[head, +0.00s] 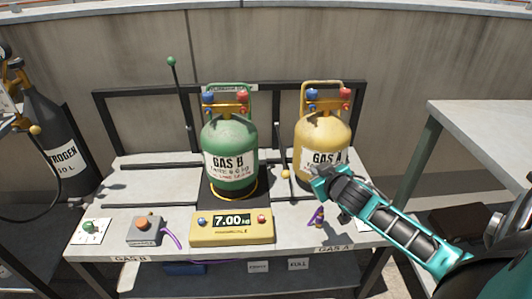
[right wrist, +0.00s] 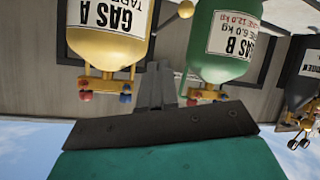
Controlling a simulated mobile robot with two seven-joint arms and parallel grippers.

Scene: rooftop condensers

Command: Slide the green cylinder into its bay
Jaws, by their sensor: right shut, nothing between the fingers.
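The green cylinder (head: 228,140), labelled GAS B, stands upright on the black scale platform (head: 214,190) in the middle of the bench. The yellow scale display (head: 231,227) in front of it reads 7.00. A GAS B label (head: 130,259) is on the bench's front edge at left, below a bare stretch of bench top (head: 150,185). My right gripper (head: 320,185) is in front of the yellow GAS A cylinder (head: 318,135), shut and empty. In the right wrist view its shut fingers (right wrist: 157,85) show between the inverted yellow and green cylinders (right wrist: 222,45). My left gripper is out of view.
A green-knobbed lever (head: 172,62) rises behind the bench, left of the green cylinder. A dark nitrogen cylinder (head: 55,140) stands at far left. A second table (head: 480,115) is at right.

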